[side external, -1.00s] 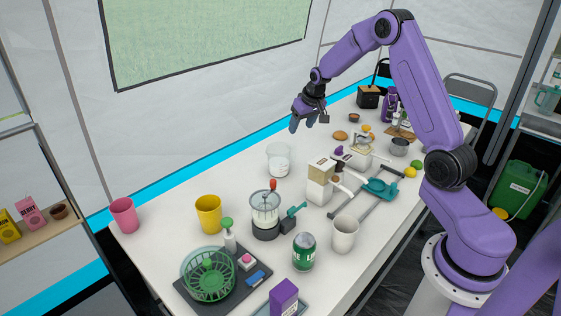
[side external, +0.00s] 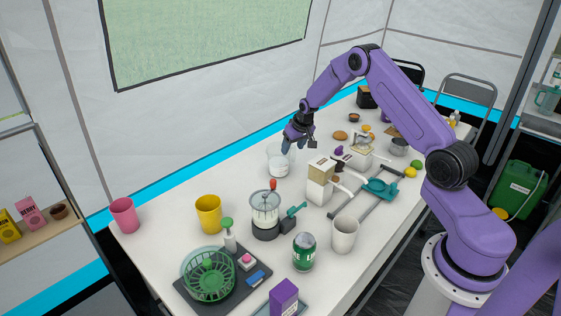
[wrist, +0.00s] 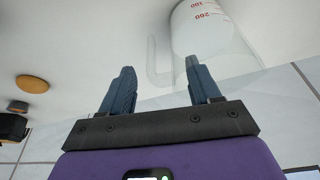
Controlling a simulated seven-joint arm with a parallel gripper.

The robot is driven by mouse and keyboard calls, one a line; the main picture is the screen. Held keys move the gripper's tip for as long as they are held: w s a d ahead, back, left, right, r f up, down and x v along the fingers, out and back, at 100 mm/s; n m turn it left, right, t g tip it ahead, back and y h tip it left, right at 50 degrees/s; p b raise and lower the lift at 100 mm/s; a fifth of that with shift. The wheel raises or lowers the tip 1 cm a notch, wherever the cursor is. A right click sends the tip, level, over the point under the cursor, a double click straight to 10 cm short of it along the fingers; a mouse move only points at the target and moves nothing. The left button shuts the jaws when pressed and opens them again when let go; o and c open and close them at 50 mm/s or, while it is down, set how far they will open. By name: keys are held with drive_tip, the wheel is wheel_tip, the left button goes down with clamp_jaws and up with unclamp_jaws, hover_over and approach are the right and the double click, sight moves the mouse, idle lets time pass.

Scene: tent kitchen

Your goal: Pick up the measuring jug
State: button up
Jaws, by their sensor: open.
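The measuring jug (side external: 279,169) is clear, with white contents in its lower part, and stands upright on the table near its far edge. In the wrist view the jug (wrist: 203,28) is at the top right, with red 100 and 200 marks. Its clear handle (wrist: 152,62) points to the left, in line with the gap between my fingers. My gripper (side external: 291,149) is at the jug's upper right side in the side view. In the wrist view my gripper (wrist: 159,64) is open with nothing clamped; contact with the handle cannot be told.
A white and tan carton (side external: 319,184) stands to the right of the jug. A blender-like jar (side external: 265,211) with a red top is in front. A yellow cup (side external: 208,214) and a pink cup (side external: 124,215) are to the left. The table (side external: 240,180) is clear left of the jug.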

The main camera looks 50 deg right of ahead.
drive_tip(key=shift+x, duration=1.35)
clamp_jaws()
drive_tip(key=shift+r, duration=0.1)
drive_tip(key=shift+r, duration=0.15)
drive_tip(key=shift+r, duration=4.8)
